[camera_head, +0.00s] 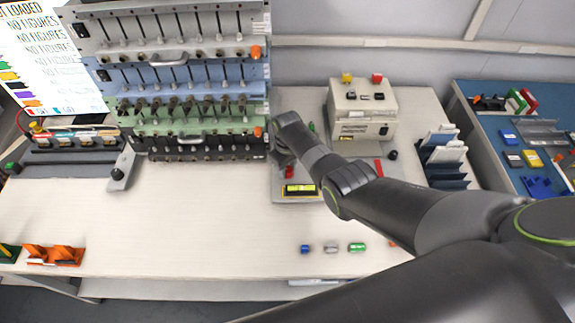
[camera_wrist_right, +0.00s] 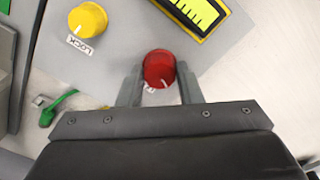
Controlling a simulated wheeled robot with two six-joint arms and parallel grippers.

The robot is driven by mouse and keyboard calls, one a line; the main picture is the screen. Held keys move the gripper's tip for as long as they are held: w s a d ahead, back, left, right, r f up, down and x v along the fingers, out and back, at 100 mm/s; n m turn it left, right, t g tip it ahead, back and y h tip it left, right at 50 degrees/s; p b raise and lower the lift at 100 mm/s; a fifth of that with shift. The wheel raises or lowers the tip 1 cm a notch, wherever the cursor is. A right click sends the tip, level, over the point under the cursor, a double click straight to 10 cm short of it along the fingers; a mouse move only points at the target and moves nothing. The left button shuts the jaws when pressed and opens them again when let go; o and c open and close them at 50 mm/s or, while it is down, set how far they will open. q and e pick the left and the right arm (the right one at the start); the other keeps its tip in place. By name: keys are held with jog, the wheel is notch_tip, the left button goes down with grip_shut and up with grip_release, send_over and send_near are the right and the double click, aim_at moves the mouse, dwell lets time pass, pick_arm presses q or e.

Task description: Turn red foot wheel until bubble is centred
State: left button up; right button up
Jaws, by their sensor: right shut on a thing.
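The red foot wheel (camera_wrist_right: 159,68) stands between the fingers of my right gripper (camera_wrist_right: 158,82) in the wrist view, with a white mark on it. The gripper is shut on the wheel from both sides. In the head view a bit of red wheel (camera_head: 289,171) shows below the end of my right arm, which hides most of the jaws. The yellow level vial (camera_wrist_right: 196,10) with dark graduation lines lies beyond the wheel, cut by the picture edge; it also shows in the head view (camera_head: 300,189). I cannot make out the bubble. My left gripper is not in view.
A yellow knob (camera_wrist_right: 88,19) labelled LOCK is on the same grey plate, left of the wheel. A green part (camera_wrist_right: 58,107) lies at the left. A tall rack (camera_head: 190,125) and a beige instrument (camera_head: 362,112) stand behind. Small coloured cylinders (camera_head: 332,249) lie in front.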

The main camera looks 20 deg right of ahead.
aim_at(287, 169)
jog(key=n, duration=0.5)
jog(key=shift+w+n+p, duration=0.1)
jog(key=shift+n+p, duration=0.2)
dwell(0.4)
jog(key=o, duration=1)
jog(key=shift+c, duration=0.2)
jog(key=shift+r, duration=0.1)
jog(key=shift+r, duration=0.25)
notch_tip(287, 169, up, 6)
jog(key=shift+f+p, duration=0.1)
jog(key=shift+p, duration=0.95)
notch_tip(287, 169, up, 11)
jog(key=shift+b, duration=0.35)
